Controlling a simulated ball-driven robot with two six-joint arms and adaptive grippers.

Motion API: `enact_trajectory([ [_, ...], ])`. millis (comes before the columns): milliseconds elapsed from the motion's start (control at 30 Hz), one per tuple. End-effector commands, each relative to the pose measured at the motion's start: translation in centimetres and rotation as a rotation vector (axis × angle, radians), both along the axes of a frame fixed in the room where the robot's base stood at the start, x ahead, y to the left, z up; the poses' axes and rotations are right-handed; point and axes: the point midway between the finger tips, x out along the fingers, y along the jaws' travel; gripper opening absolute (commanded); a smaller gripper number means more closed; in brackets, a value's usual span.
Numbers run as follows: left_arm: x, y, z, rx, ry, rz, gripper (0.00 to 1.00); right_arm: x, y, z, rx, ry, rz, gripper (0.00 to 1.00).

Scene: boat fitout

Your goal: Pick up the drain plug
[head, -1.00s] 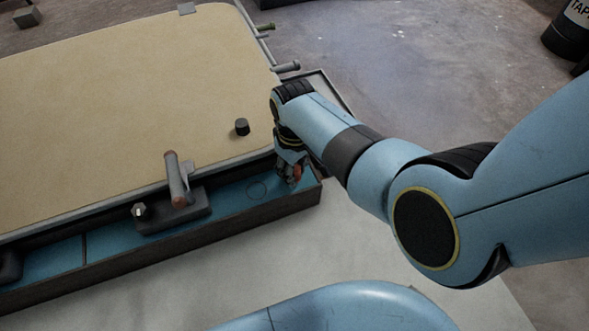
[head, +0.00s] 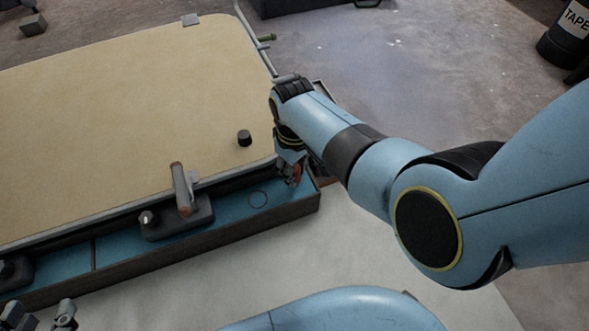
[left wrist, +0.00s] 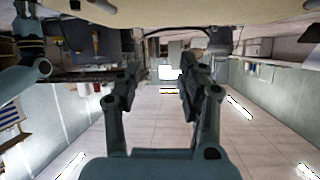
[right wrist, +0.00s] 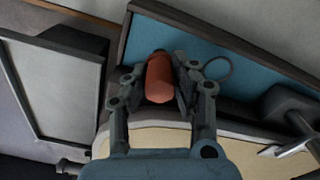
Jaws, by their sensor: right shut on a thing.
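The drain plug, a rounded red-orange piece (right wrist: 159,78), sits between the fingers of my right gripper (right wrist: 162,82) in the right wrist view. The fingers are shut on it, over the blue-floored tray. In the head view my right gripper (head: 291,172) is at the right end of the tray, and a bit of red (head: 298,174) shows there; the wrist hides most of it. My left gripper (head: 38,317) is at the lower left edge of the head view. Its fingers (left wrist: 160,68) are apart and empty in the left wrist view.
The blue-floored tray (head: 225,240) runs along the tan board's (head: 120,120) near edge. A handled dark block (head: 178,222) stands in it, left of a thin ring outline (head: 258,199). A small black cylinder (head: 244,138) stands on the board. The pale surface in front is clear.

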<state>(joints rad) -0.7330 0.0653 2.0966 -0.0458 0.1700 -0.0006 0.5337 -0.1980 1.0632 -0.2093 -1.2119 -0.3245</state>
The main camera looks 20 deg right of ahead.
Motion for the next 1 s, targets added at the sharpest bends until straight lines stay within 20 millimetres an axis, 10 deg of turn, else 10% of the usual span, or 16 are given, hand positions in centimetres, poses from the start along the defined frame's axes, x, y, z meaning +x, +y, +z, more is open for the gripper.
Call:
enact_trajectory([
  [200, -0.4, 0.6, -0.5, 0.008, 0.279, 0.029, 0.4, -2.2, -0.9, 2.2, -0.001, -0.005, -0.001, 0.0],
  [800, -2.8, 1.0, 7.1, 0.033, 0.849, 0.042, 0.4, -8.7, -3.1, 6.0, -0.001, -0.003, 0.0, 0.0],
  [1000, -3.8, 1.6, 5.0, 0.048, 0.908, 0.055, 0.4, -10.4, -3.7, 7.0, 0.0, -0.002, 0.0, 0.0],
])
